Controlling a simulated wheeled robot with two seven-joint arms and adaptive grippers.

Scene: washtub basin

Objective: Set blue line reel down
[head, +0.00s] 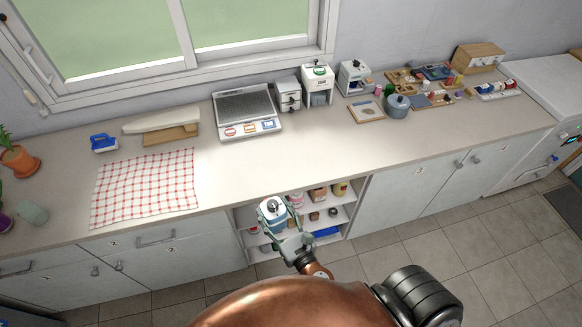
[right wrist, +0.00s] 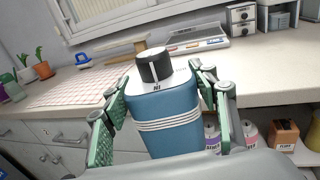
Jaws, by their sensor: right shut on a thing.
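The blue line reel shows in the right wrist view (right wrist: 165,120) as a blue body with white line around its middle, a white top and a black knob. My right gripper (right wrist: 162,95) is shut on it, one green-padded finger on each side. In the head view the reel (head: 270,217) and my right gripper (head: 277,222) are in front of the open shelf under the counter, near the counter's front edge. The reel looks held in the air, roughly upright. My left gripper is not in view.
The counter (head: 330,150) has bare room in its middle. A checked cloth (head: 146,187) lies left, with a scale (head: 248,112) and small white units behind. Jars and a blue item (head: 327,232) stand in the open shelf (head: 350,208). A grey pot (head: 397,107) stands at right.

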